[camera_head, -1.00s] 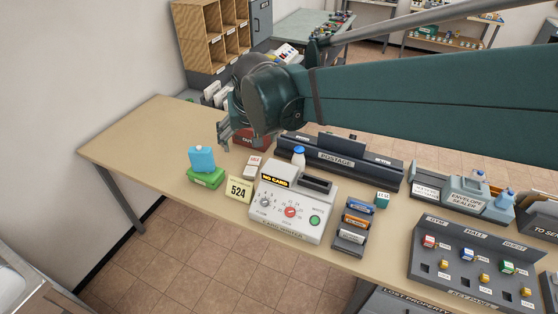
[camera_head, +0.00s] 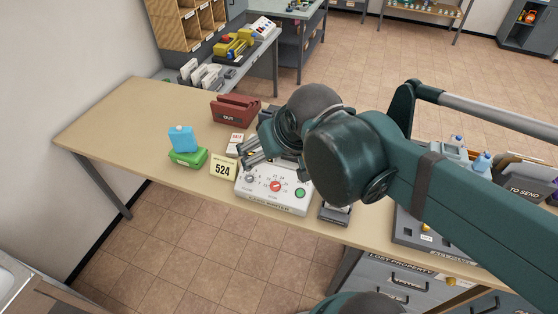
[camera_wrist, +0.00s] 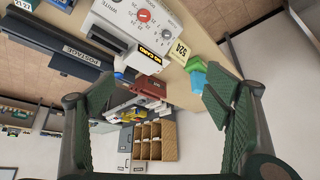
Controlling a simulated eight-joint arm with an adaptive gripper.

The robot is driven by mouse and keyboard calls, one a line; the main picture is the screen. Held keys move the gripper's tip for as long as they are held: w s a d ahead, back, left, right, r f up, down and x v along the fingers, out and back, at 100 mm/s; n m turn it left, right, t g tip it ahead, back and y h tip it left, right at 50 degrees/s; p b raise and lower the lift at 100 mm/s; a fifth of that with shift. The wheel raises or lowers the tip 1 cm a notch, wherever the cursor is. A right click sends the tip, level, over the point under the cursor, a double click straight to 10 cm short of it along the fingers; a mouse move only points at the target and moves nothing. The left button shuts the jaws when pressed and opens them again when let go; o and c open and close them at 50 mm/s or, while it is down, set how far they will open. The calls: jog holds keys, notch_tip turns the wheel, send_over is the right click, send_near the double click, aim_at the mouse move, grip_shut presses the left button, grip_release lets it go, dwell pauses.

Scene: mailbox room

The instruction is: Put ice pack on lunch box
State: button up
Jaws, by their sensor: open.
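In the wrist view the ice pack (camera_wrist: 196,66) and the lunch box (camera_wrist: 197,82) show right of centre, small and well beyond the fingers. My gripper (camera_head: 254,158) is above the white card machine, to the right of the lunch box and apart from it. In the wrist view my gripper (camera_wrist: 160,112) is wide open with nothing between its fingers.
A 524 sign (camera_head: 223,168) and the white card machine (camera_head: 273,188) stand right of the lunch box. A dark red tray (camera_head: 235,109) is behind. The table's left end (camera_head: 105,130) is bare. A wooden pigeonhole shelf (camera_head: 190,25) stands at the back left.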

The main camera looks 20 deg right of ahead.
jog(key=s, duration=0.1)
jog(key=s+f, duration=0.1)
jog(key=s, duration=0.1)
jog(key=shift+d+f, duration=0.15)
jog(key=shift+d, duration=0.15)
jog(key=shift+f, duration=0.15)
